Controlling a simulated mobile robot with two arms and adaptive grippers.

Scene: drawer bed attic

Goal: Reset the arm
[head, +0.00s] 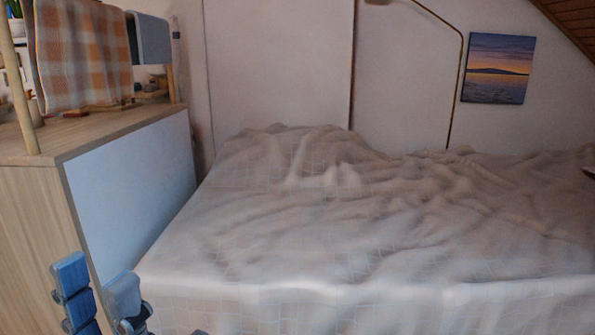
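My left gripper (97,284) shows at the bottom left, in front of the wooden cabinet and the near left corner of the bed. Its two blue-grey fingers point up and stand apart, with nothing seen between them. The lower part of the gripper is cut off by the picture's bottom edge. My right gripper is not in view.
A bed with a rumpled pale cover (400,240) fills the middle and right. A wooden cabinet (35,225) with a pale side panel stands at left, carrying a rack with a checked cloth (85,60). A thin lamp (457,85) and a picture (497,68) are behind the bed.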

